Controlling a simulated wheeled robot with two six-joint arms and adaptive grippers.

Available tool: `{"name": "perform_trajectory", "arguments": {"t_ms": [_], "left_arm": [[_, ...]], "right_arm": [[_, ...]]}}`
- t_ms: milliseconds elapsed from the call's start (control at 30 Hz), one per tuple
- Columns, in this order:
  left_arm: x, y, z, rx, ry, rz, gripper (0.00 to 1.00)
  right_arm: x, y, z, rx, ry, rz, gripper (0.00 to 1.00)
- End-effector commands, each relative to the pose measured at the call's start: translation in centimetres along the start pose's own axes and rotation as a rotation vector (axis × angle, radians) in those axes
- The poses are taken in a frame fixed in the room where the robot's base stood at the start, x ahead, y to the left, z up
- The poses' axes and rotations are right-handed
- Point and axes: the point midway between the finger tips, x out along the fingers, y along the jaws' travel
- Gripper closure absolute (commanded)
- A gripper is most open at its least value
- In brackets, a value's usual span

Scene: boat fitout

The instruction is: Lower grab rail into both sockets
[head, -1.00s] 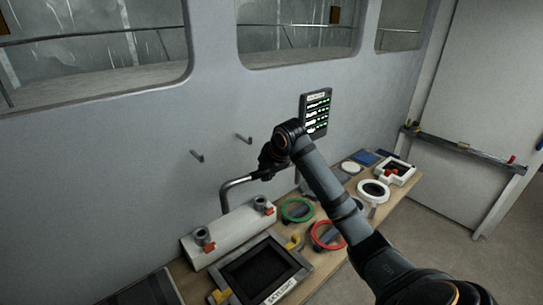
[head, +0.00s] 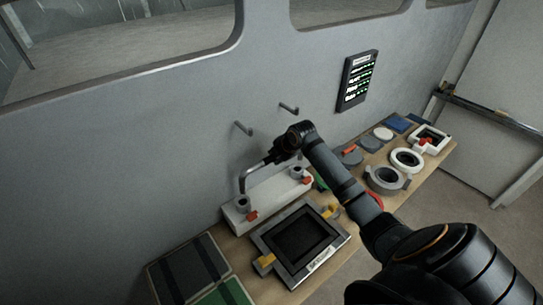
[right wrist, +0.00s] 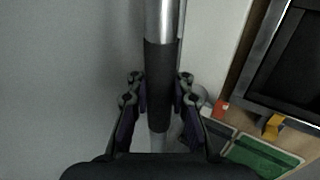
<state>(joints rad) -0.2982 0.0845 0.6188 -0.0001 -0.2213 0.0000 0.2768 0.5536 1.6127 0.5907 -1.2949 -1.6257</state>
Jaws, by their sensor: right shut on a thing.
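The grab rail (head: 244,179) is a bent silver bar with a dark sleeve (right wrist: 159,85) along its middle. My right gripper (head: 284,150) is shut on that sleeve, and its fingers (right wrist: 160,92) flank it in the right wrist view. In the head view, the rail's left leg points down at the left socket (head: 241,203); I cannot tell whether its tip is inside. The right socket (head: 297,173) is on the same white block (head: 275,200). The rail's other leg is hidden by the gripper and arm. My left gripper is out of view.
A dark square frame (head: 261,245) with yellow clips lies in front of the block. Panels (head: 183,268) lie at left. A grey ring (head: 386,187) and white ring (head: 395,157) are to the right. Two wall pegs (head: 289,108) stick out behind the rail.

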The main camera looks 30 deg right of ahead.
Motion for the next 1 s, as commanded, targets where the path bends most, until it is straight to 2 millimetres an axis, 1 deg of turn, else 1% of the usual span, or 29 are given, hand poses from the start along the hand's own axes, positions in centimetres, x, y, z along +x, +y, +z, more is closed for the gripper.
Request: {"name": "perform_trajectory", "arguments": {"t_ms": [33, 100, 167, 200, 267, 400, 500, 567, 633, 833, 1000], "left_arm": [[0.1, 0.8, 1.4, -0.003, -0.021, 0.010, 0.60], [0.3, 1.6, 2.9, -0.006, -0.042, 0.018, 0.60], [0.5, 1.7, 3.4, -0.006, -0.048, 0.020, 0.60], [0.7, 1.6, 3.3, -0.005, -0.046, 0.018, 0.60], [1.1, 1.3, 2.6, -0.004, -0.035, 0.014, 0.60], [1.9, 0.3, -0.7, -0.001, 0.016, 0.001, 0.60], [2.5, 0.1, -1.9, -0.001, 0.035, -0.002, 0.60], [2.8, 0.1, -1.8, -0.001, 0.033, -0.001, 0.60], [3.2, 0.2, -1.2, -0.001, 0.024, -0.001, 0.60], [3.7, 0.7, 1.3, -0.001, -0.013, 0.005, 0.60], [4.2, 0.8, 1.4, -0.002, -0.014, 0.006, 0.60]], "right_arm": [[0.1, 0.1, -0.1, -0.001, 0.001, 0.004, 1.00], [0.2, 0.0, -0.1, -0.001, 0.001, 0.005, 1.00], [0.4, -0.2, -0.1, 0.000, 0.001, 0.005, 1.00], [0.6, -0.2, -0.1, 0.000, 0.001, 0.005, 1.00], [0.8, -0.4, -0.1, 0.000, 0.001, 0.005, 1.00], [1.4, -0.8, -0.1, -0.001, 0.001, 0.005, 1.00], [1.9, -1.1, -0.1, -0.001, 0.000, 0.005, 1.00], [2.1, -1.3, -0.1, -0.001, 0.000, 0.005, 1.00], [2.4, -1.5, -0.1, -0.001, 0.000, 0.005, 1.00], [3.3, -2.1, -0.1, 0.000, 0.001, 0.004, 1.00], [4.0, -2.6, -0.1, 0.000, 0.001, 0.004, 1.00]]}}
